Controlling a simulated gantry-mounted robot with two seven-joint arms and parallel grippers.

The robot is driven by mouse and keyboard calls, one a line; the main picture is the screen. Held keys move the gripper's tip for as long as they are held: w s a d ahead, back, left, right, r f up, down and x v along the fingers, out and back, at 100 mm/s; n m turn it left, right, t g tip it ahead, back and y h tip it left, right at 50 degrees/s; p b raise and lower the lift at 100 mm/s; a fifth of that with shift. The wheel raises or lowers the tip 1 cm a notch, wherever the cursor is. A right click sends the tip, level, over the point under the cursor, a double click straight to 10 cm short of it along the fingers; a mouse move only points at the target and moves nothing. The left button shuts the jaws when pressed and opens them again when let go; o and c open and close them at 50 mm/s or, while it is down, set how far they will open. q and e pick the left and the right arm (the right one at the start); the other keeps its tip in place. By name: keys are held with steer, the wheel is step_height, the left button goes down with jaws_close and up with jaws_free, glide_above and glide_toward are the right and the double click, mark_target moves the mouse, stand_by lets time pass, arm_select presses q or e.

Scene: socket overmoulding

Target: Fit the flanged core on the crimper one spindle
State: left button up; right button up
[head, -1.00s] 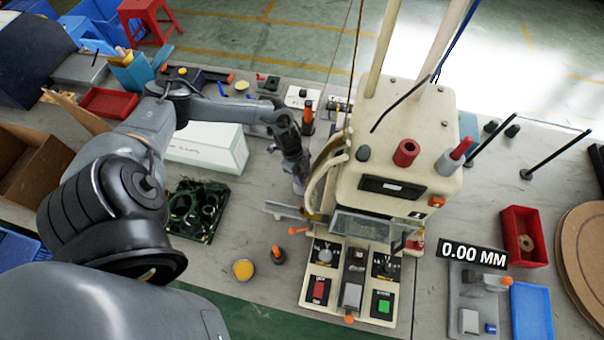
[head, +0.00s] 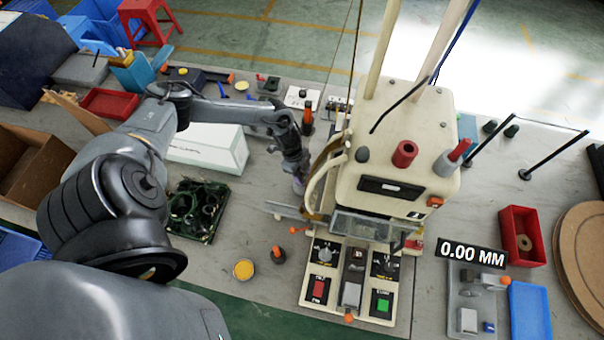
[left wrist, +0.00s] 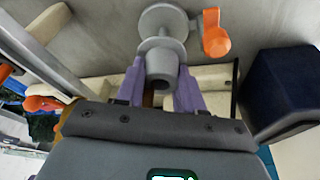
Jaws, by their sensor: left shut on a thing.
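My left gripper (head: 298,181) reaches down close to the left side of the cream crimping machine (head: 362,185). In the left wrist view its purple fingers (left wrist: 160,88) are shut on the grey flanged core (left wrist: 160,64), one finger on each side. A round grey disc (left wrist: 165,14) shows just beyond the core, in line with it. I cannot tell whether this disc belongs to the core or to the machine's spindle, or whether the two are touching. In the head view the core and spindle are too small and covered to make out. My right gripper is not in view.
An orange lever (left wrist: 214,36) sits right beside the disc. A dark blue block (left wrist: 280,85) is at the right of the wrist view. On the bench, a green-black fixture (head: 196,208) and a white box (head: 210,150) stand left of the gripper. Grey bench between fixture and machine is partly clear.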

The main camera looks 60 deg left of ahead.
arm_select(q)
steer(key=shift+f+b, duration=1.85)
steer(key=shift+f, duration=0.7)
steer(key=o, duration=1.1)
steer(key=shift+r, duration=0.1)
